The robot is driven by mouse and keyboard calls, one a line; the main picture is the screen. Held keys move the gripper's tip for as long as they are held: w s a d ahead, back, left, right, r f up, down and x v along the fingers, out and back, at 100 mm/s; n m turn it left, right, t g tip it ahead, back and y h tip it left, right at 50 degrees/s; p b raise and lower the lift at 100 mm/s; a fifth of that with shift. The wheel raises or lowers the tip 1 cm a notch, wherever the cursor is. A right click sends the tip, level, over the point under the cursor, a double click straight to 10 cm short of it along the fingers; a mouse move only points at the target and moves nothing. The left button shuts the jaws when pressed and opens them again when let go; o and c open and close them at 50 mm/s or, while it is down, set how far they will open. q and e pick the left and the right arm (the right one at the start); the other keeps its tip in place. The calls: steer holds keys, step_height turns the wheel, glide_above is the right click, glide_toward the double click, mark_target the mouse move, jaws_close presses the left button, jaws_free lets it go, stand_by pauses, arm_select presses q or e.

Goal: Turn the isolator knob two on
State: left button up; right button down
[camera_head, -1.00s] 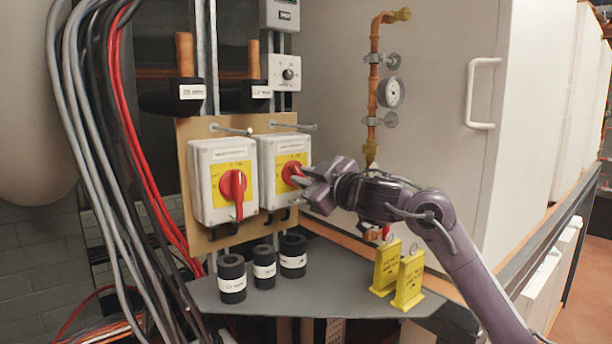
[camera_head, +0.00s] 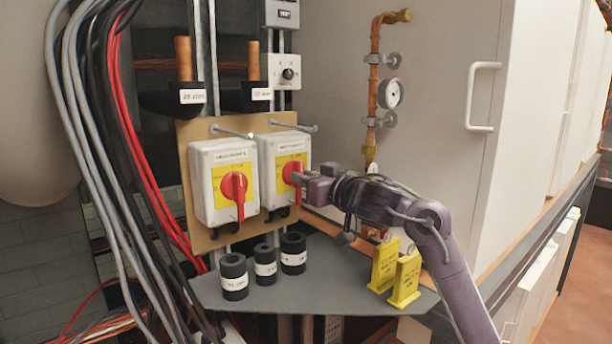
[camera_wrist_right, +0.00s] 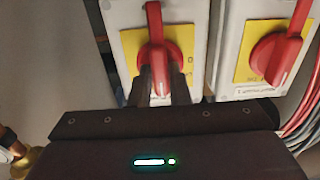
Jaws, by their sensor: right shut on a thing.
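Two white isolator boxes with yellow plates and red knobs are mounted side by side on a tan board. The left box's red knob (camera_head: 236,188) has its handle pointing down. The right box's red knob (camera_head: 293,173) is partly hidden by my right gripper (camera_head: 300,179), which reaches it from the right. In the right wrist view, my right gripper (camera_wrist_right: 162,84) has its two dark fingers on both sides of the handle of this knob (camera_wrist_right: 155,45), shut on it. The handle looks about vertical. The other knob (camera_wrist_right: 275,58) shows tilted at right there. My left gripper is out of view.
Black cylinders (camera_head: 234,277) stand on the grey shelf (camera_head: 330,275) below the boxes. Two yellow tags (camera_head: 405,279) stand at its right. Grey, black and red cables (camera_head: 150,160) hang at left. A copper pipe with a gauge (camera_head: 391,93) is behind.

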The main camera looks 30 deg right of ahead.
steer(key=shift+f, duration=0.1)
stand_by(0.3)
steer(key=c, duration=1.4)
jaws_free()
steer(key=shift+o, duration=0.2)
steer(key=shift+s, duration=0.1)
steer(key=s+b, duration=0.3)
steer(key=s, duration=0.4)
steer(key=shift+s+d, duration=0.3)
